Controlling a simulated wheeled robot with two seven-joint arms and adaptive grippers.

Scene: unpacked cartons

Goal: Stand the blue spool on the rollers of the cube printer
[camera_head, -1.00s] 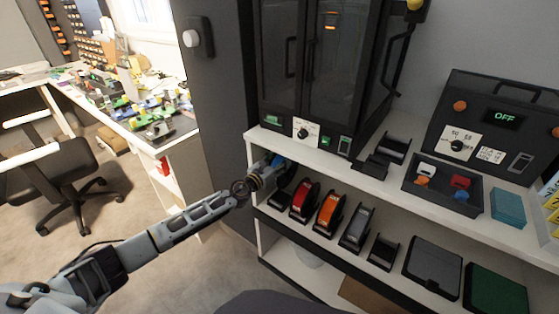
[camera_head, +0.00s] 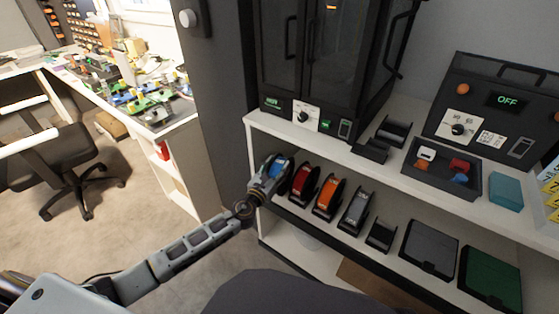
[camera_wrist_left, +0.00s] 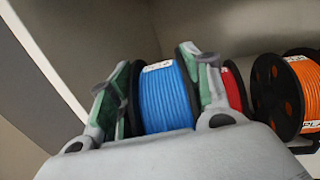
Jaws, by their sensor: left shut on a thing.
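The blue spool (camera_head: 279,166) is at the left end of the spool row on the middle shelf. My left gripper (camera_head: 268,180) is shut on it. In the left wrist view the blue spool (camera_wrist_left: 166,98) sits between the two fingers (camera_wrist_left: 160,95), its black flanges beside them. I cannot tell if it touches its cradle, which is hidden behind it and the gripper. The cube printer (camera_head: 318,60), a black cabinet with glass doors, stands on the top shelf. Black stands (camera_head: 393,131) to its right look like roller holders. My right gripper is not in view.
A red spool (camera_head: 303,184) and an orange spool (camera_head: 329,197) stand close right of the blue one. The white top shelf edge (camera_head: 330,145) runs above them. A black tray (camera_head: 443,178) and a machine reading OFF (camera_head: 495,105) are further right.

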